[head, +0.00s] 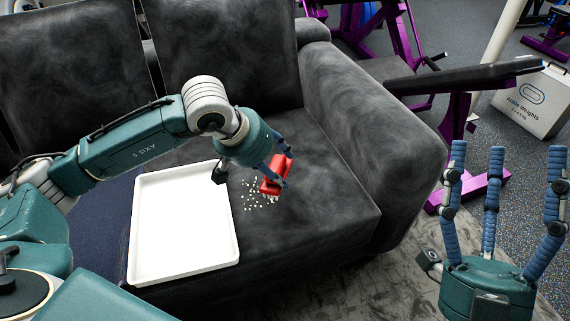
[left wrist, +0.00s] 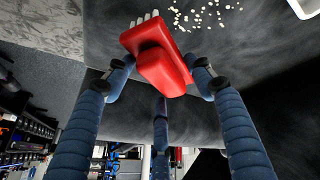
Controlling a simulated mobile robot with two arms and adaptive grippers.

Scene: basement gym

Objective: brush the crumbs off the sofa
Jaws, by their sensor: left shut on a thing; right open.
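The dark grey sofa (head: 330,205) fills the middle of the head view. Pale crumbs (head: 252,193) lie scattered on its right seat cushion, and they also show in the left wrist view (left wrist: 205,14). My left gripper (head: 276,174) is shut on a red brush (head: 272,185), held just over the right side of the crumbs. In the left wrist view the red brush (left wrist: 160,62) sits between the blue fingers, with pale bristles at its far edge. Whether the bristles touch the cushion is unclear. My right gripper (head: 500,180) is open and empty, fingers upward, right of the sofa.
A white tray (head: 180,265) lies on the seat left of the crumbs and looks empty. The sofa's right armrest (head: 370,120) rises beside the cushion. Purple gym equipment (head: 455,130) and an ankle weights box (head: 520,102) stand behind at the right.

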